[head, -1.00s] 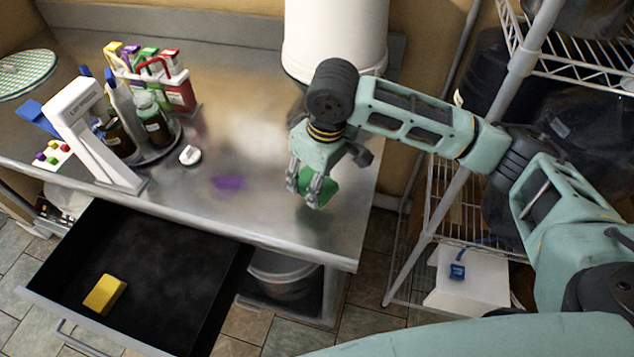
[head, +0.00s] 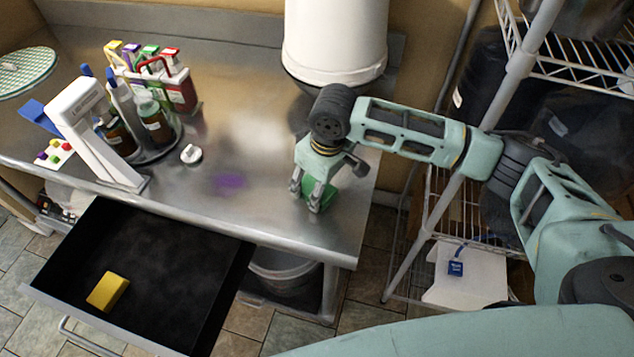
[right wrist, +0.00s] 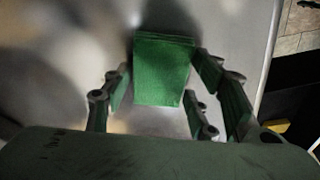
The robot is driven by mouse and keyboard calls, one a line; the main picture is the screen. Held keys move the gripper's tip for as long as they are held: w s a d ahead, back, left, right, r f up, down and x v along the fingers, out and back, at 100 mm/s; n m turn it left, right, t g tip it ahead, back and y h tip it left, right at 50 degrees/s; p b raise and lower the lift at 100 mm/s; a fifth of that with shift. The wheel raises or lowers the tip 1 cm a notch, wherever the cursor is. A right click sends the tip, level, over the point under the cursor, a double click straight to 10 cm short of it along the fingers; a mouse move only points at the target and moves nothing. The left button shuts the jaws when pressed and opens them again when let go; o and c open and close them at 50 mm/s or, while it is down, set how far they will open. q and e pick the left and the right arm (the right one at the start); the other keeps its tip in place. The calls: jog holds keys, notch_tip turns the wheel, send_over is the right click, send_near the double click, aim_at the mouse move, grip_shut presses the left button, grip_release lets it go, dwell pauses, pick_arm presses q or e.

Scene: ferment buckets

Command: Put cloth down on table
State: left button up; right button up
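The green cloth (head: 327,192) lies as a folded rectangle on the metal table (head: 262,150), near its right front part. It also shows in the right wrist view (right wrist: 163,70), flat on the shiny surface. My right gripper (head: 306,197) is just above the cloth, pointing down. In the right wrist view its fingers (right wrist: 157,92) stand apart on either side of the cloth, with a gap at the left; whether the right fingers touch its edge I cannot tell. My left gripper is not in view.
A white bucket (head: 335,40) stands behind my right arm. Bottles (head: 150,125) and a white stand (head: 95,130) are at the left. An open black drawer (head: 150,270) holds a yellow block (head: 107,292). A wire shelf (head: 590,65) is at the right. The table's middle is mostly clear.

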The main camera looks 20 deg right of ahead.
jog(key=shift+o, duration=1.3)
notch_tip(320, 180, up, 12)
jog(key=s+b, duration=0.1)
jog(key=shift+s+d, duration=0.25)
jog(key=shift+d, duration=0.2)
